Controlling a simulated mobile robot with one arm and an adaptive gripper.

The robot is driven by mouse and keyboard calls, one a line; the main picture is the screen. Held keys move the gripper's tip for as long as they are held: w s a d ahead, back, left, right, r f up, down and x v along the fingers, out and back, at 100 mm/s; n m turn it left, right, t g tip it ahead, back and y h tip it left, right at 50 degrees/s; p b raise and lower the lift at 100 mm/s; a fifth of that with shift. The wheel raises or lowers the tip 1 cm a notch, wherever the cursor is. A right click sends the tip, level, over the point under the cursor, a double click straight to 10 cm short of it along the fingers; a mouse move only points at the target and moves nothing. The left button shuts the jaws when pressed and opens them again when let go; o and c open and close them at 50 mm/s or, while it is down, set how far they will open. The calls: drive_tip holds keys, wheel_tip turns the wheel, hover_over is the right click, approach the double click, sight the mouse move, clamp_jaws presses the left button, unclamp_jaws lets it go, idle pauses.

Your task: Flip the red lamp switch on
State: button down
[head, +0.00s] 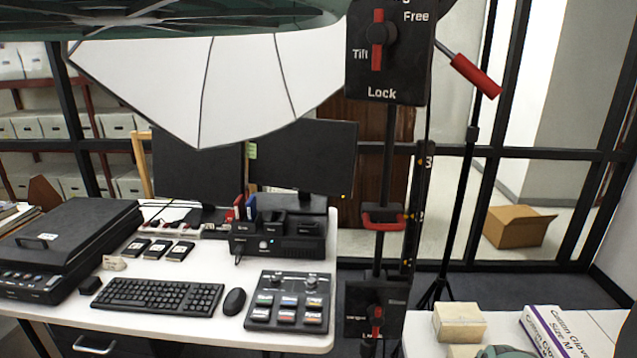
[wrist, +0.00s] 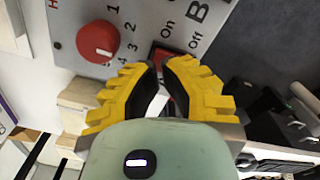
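The red lamp switch (wrist: 166,57) shows in the wrist view on a grey panel (wrist: 138,14), beside the labels "On" and "Off". It is partly hidden behind the tips of my gripper. My gripper (wrist: 160,66) has yellow fingers with dark pads that point at the switch. The fingertips are close together, with a narrow gap visible; I cannot tell whether they touch the switch. Nothing is clearly held between them. Neither the switch nor the gripper's fingers can be made out in the head view.
A round red knob (wrist: 97,41) with numbers sits left of the switch. In the head view, a desk holds a keyboard (head: 158,295), a mouse (head: 234,301) and a button console (head: 289,301). A light stand (head: 465,190) rises right of the desk. A cardboard box (head: 518,227) lies behind.

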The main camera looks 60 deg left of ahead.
drive_tip(key=shift+f+b, duration=0.85)
drive_tip(key=shift+f, duration=0.2)
idle(0.4)
drive_tip(key=shift+r, duration=0.15)
drive_tip(key=shift+r+p, duration=1.9)
drive_tip(key=shift+r, duration=1.55)
